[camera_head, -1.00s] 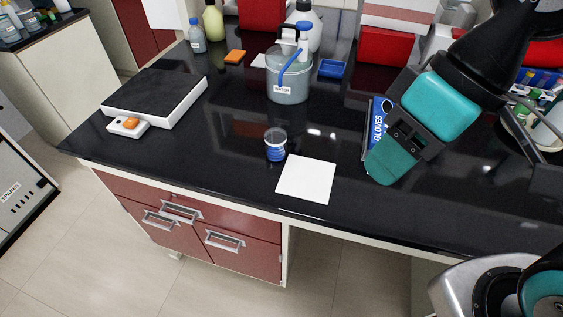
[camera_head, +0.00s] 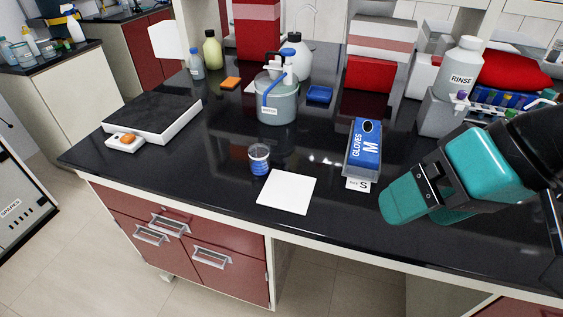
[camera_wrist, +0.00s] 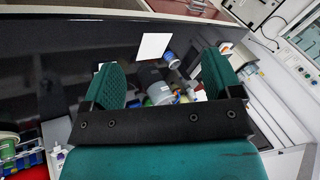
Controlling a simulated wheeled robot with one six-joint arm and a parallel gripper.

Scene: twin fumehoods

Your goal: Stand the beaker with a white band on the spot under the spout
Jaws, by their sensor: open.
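A small clear beaker (camera_head: 259,159) with blue in its lower part and a pale band stands upright on the black bench; it also shows in the wrist view (camera_wrist: 171,59). A grey-blue container (camera_head: 278,103) labelled WATER stands behind it, with a bent blue tube (camera_head: 271,88) that looks like the spout. I cannot make out a marked spot under it. My gripper (camera_head: 402,203) is over the bench's front right, well right of the beaker. In the wrist view my gripper (camera_wrist: 162,80) has its teal fingers wide apart with nothing held.
A white square sheet (camera_head: 287,192) lies just in front of the beaker. A GLOVES box (camera_head: 364,148) stands between it and my gripper. A balance-like slab (camera_head: 153,118) is at left; a RINSE bottle (camera_head: 461,68) and tube rack are at right.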

